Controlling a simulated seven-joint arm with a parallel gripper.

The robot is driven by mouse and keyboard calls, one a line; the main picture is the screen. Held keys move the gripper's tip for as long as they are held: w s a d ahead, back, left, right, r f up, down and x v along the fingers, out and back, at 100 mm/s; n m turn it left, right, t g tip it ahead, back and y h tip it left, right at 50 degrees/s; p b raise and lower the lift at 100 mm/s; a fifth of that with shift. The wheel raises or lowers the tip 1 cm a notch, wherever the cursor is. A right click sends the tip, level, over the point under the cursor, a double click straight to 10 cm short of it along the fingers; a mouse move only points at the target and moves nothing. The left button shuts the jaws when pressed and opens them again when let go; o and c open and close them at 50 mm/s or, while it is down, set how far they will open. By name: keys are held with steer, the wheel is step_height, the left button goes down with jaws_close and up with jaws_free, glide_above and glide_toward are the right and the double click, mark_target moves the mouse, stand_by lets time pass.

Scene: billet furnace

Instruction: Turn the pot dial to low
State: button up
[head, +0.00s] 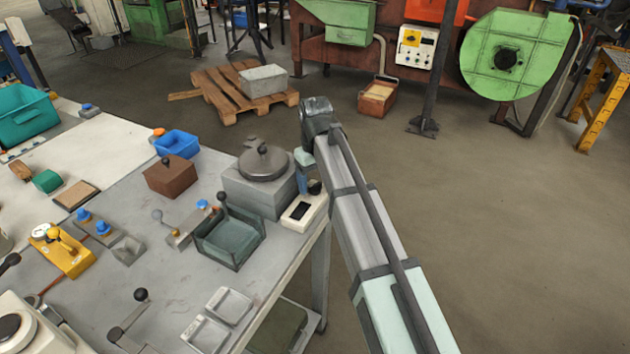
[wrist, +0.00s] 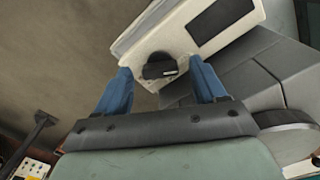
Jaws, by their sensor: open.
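The pot dial (wrist: 158,64) is a black round knob with a pale mark pointing right in the wrist view. It sits on a white control box (wrist: 178,36) with a dark panel; the box also shows in the head view (head: 293,224), at the table's right edge. My gripper (wrist: 160,68) is open, its blue fingers on either side of the dial. I cannot tell whether they touch it. In the head view my gripper (head: 305,172) is over the dial end of the box, partly hidden by my arm. The dial's low marking is not readable.
A grey block (head: 258,200) with a round lidded pot (head: 264,162) stands close beside the box. A green-grey open tray (head: 228,242) is to the left. A blue bin (head: 177,145) and brown box (head: 171,178) are farther back. Open floor lies right of the table.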

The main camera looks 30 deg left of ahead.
steer(key=shift+f, duration=0.25)
steer(key=shift+c, duration=0.2)
steer(key=c, duration=1)
steer(key=shift+m, duration=0.4)
steer(key=m, duration=1)
steer(key=shift+m, duration=0.4)
